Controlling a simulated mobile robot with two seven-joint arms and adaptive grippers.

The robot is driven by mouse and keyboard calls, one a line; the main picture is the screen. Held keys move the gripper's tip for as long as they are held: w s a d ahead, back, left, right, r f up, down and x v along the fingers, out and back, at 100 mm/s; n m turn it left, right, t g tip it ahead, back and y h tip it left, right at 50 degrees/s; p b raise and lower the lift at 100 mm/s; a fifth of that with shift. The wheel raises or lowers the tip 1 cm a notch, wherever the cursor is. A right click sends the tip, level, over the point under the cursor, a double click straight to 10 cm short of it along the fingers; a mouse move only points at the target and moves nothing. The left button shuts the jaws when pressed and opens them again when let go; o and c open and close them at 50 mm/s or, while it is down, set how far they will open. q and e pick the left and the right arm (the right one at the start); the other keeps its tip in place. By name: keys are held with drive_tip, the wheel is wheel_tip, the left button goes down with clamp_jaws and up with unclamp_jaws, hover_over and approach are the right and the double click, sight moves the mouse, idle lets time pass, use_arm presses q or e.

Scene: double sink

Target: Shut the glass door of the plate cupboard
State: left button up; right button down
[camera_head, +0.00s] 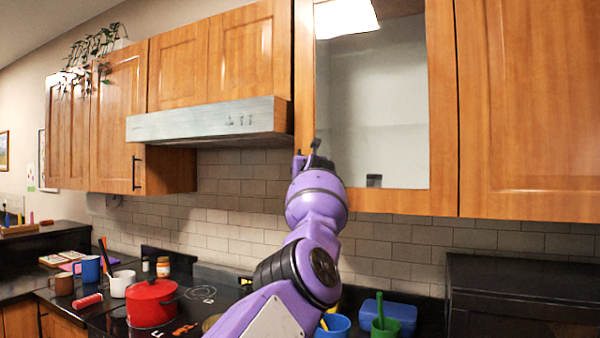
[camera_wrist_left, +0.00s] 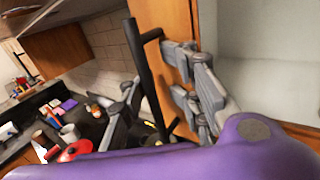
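The plate cupboard's glass door (camera_head: 442,120) has an orange wooden frame around a pale pane and hangs at upper centre-right in the head view. It looks nearly in line with the cupboard front, but I cannot tell whether a gap is left. Its dark bar handle (camera_wrist_left: 143,72) stands upright on the left stile in the left wrist view. My left gripper (camera_head: 312,158) is at the door's lower left corner. In the left wrist view its fingers (camera_wrist_left: 158,90) are spread on both sides of the handle, and contact is unclear. My right gripper is out of view.
A range hood (camera_head: 205,122) juts out just left of the door. A closed wooden cupboard (camera_head: 530,110) adjoins on the right. Below, the counter holds a red pot (camera_head: 150,305), mugs, a blue box (camera_head: 370,308) and a green cup (camera_head: 386,328).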

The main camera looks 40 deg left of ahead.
use_arm(q)
drive_tip(key=shift+s+a, duration=0.2)
drive_tip(key=shift+r, duration=0.1)
drive_tip(key=shift+s+d, duration=0.1)
drive_tip(key=v, duration=1.1)
drive_tip(key=shift+s+d, duration=0.25)
drive_tip(key=shift+d, duration=0.05)
drive_tip(key=shift+r, duration=0.1)
